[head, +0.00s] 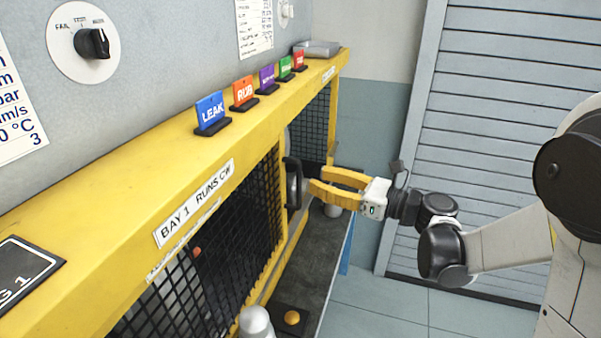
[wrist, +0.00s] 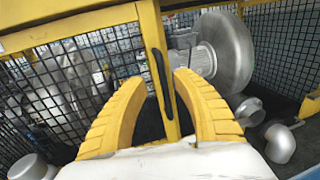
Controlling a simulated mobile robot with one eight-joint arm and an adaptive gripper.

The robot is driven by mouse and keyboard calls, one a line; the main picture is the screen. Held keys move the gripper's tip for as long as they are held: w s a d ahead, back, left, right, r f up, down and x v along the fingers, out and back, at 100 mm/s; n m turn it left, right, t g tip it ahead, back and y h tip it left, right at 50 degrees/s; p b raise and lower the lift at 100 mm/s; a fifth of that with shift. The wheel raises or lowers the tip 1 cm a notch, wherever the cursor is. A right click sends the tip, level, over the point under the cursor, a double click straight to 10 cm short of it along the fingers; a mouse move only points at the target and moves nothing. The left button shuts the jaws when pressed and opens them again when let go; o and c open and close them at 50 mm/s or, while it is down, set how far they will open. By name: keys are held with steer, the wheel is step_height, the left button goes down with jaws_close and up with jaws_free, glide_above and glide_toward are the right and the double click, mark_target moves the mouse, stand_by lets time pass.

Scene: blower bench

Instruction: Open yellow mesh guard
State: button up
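The yellow mesh guard (head: 262,205) has a yellow frame and black mesh, under the "BAY 1 RUNS CW" label. Its mesh also shows at left in the wrist view (wrist: 60,80). A black upright handle (head: 293,183) sits on the guard's yellow edge post. The handle shows in the wrist view (wrist: 158,82) beyond and between my fingertips. My gripper (head: 317,182) is open, its two yellow fingers apart, just right of the handle in the head view. I cannot tell whether the fingers touch the handle. The guard looks shut.
Coloured tags, including a blue LEAK tag (head: 211,112), stand on the yellow top rail. A grey blower housing (wrist: 228,52) is right of the post in the wrist view. A yellow button (head: 292,317) is below the guard. Clear floor (head: 380,305) lies to the right.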

steer(key=b+x, duration=0.1)
steer(key=x, duration=0.5)
steer(key=shift+w+d, duration=0.1)
steer(key=shift+w, duration=0.05)
jaws_close()
